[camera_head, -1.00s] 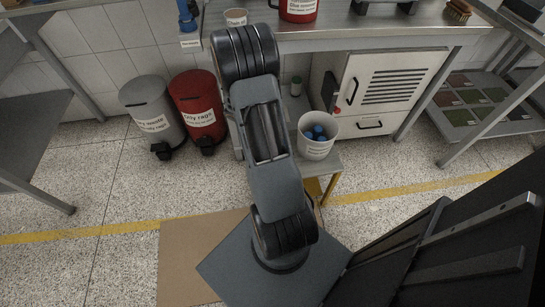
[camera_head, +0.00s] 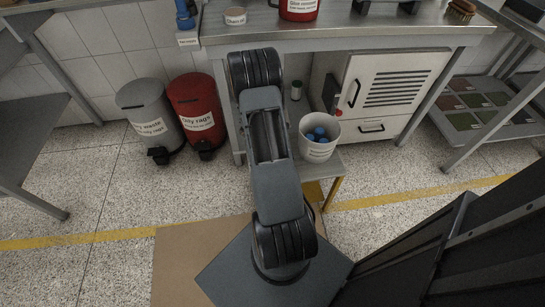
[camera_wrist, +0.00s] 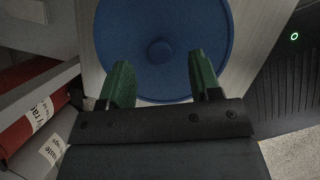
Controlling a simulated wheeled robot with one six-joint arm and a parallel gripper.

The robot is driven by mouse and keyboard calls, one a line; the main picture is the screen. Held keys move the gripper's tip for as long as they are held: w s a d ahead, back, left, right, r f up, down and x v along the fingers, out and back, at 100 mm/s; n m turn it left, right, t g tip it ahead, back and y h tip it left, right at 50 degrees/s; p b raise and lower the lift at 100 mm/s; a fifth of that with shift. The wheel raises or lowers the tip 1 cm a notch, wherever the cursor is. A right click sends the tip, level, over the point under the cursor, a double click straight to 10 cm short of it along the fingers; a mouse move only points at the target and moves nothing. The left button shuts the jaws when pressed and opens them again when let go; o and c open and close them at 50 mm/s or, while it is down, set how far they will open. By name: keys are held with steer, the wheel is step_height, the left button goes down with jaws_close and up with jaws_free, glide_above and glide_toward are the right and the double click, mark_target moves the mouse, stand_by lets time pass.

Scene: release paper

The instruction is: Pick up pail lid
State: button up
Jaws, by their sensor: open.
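A round blue lid (camera_wrist: 160,20) with a small knob (camera_wrist: 160,50) at its middle lies on a pale surface in the wrist view. Its far edge is cut off by the top of the picture. My gripper (camera_wrist: 156,78) is open and empty. Its two green fingers are apart, over the near part of the lid, with the knob beyond and between the tips. I cannot tell whether the fingers touch the lid. In the head view my arm hides the lid and the gripper. A white pail (camera_head: 318,152) with blue-topped things inside stands to the right of my arm.
A workbench (camera_head: 350,38) with a red container (camera_head: 298,9) and a small tub (camera_head: 235,16) stands above. A cabinet (camera_head: 395,82) is under it. A grey bin (camera_head: 150,112) and red bin (camera_head: 196,105) stand left. The floor between is clear.

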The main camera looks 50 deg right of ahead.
steer(key=b+x, duration=0.1)
steer(key=x, duration=0.2)
steer(key=shift+f, duration=0.1)
steer(key=c, duration=1)
